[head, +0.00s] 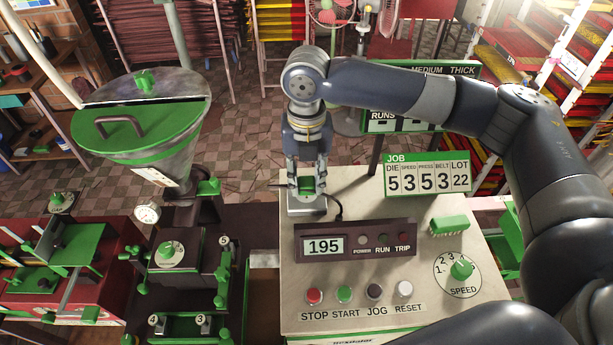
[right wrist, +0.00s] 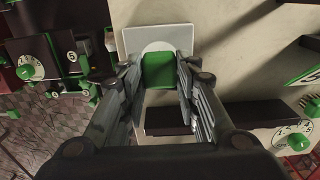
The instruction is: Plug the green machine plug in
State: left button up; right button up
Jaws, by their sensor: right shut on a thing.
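The green plug (head: 306,185) is between the fingers of my right gripper (head: 306,188), above the back left corner of the control console. In the right wrist view the green plug (right wrist: 158,70) sits between the two grey fingers, and my right gripper (right wrist: 158,75) is shut on it. A pale plate with a grey round area (right wrist: 150,38) lies behind the plug there. I cannot tell whether the plug touches it or is seated in a socket. A short dark cable (head: 338,208) shows beside the gripper. My left gripper is not in view.
The console (head: 440,310) carries a display panel (head: 323,246) reading 195, a row of buttons, a SPEED knob (head: 461,269) and a JOB sign (head: 427,175). A green-lidded hopper (head: 150,128) stands left. A red machine (head: 70,315) is at lower left.

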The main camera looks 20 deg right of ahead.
dwell(0.8)
jog(key=shift+p, duration=0.65)
dwell(0.5)
jog(key=shift+p, duration=0.6)
dwell(0.6)
jog(key=shift+p, duration=0.55)
jog(key=shift+f, duration=0.6)
jog(key=o, duration=1.1)
